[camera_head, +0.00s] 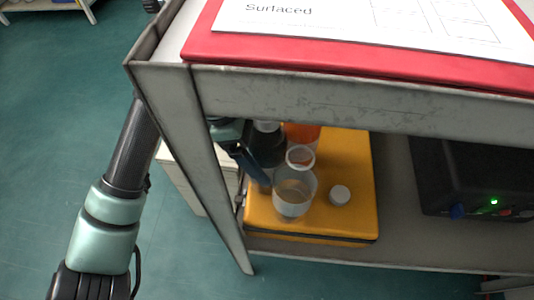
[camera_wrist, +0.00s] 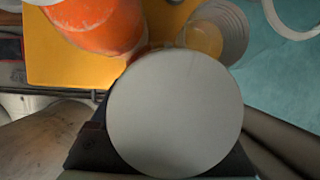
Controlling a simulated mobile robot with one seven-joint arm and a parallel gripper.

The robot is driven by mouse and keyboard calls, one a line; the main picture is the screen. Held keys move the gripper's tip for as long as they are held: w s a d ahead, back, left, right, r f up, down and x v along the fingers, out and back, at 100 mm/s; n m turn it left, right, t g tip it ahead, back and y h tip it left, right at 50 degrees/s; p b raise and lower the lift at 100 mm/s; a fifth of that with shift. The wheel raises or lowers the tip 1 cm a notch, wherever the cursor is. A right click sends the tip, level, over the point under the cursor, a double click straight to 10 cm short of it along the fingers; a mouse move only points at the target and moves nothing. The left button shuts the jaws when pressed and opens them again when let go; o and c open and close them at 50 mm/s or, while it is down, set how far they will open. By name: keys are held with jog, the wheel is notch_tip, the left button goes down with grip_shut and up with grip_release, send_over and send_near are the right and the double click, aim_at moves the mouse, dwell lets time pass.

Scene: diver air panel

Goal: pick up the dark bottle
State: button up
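The dark bottle (camera_head: 268,150) stands upright towards the left of the yellow case on the lower shelf, with a pale cap (camera_head: 267,126). In the wrist view the round pale cap (camera_wrist: 175,112) fills the middle, very close to the camera, and hides most of the bottle below it. My gripper (camera_head: 252,165) reaches in from the left past the shelf post, with one dark finger in front of the bottle. Dark parts show on both sides of the cap in the wrist view. The contact between fingers and bottle is hidden, so I cannot tell whether it is gripped.
The yellow case (camera_head: 350,160) also bears an orange container (camera_head: 302,134), a clear cup (camera_head: 293,192) with amber contents and a small white lid (camera_head: 340,195). A black box (camera_head: 470,175) with a green light stands right. The shelf post (camera_head: 205,150) and upper shelf edge (camera_head: 350,100) are close.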

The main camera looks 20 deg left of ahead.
grip_shut()
jog(key=shift+r, duration=0.15)
